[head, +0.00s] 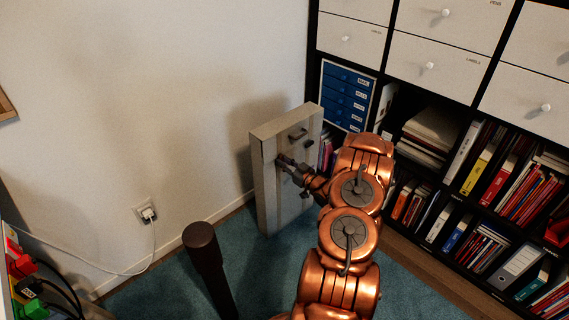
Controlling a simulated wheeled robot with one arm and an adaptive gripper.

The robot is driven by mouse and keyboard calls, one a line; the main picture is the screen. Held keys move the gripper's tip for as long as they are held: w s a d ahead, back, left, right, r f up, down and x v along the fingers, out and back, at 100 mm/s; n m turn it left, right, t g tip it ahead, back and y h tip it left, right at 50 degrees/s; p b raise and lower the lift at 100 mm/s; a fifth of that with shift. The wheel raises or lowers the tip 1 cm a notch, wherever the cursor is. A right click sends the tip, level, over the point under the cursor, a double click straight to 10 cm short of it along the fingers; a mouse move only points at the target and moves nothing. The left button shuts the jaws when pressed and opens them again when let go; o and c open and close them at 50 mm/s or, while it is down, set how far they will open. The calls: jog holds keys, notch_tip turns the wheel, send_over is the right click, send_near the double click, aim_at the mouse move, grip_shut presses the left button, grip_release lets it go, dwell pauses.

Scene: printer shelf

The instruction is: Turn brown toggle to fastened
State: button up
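A pale grey box-like panel (265,190) stands upright on the carpet against the wall, left of the shelf. My gripper (283,161) is at the left part of this front face, below the handle. Its fingertips look touching or very close to the face. The brown toggle cannot be told apart clearly; the gripper may cover it. The fingers are too small and dark to show whether they are open or shut.
A dark shelf (391,35) with white drawers, a blue drawer unit (347,95) and binders stands close on the right. A white wall socket with a plug (147,213) is at left. Cables and coloured items crowd the lower left edge. Blue carpet (268,262) lies bare below the panel.

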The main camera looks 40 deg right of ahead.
jog(key=o, duration=0.4)
jog(key=shift+c, duration=0.2)
jog(key=s, duration=1.2)
jog(key=shift+a, duration=0.1)
dwell(0.3)
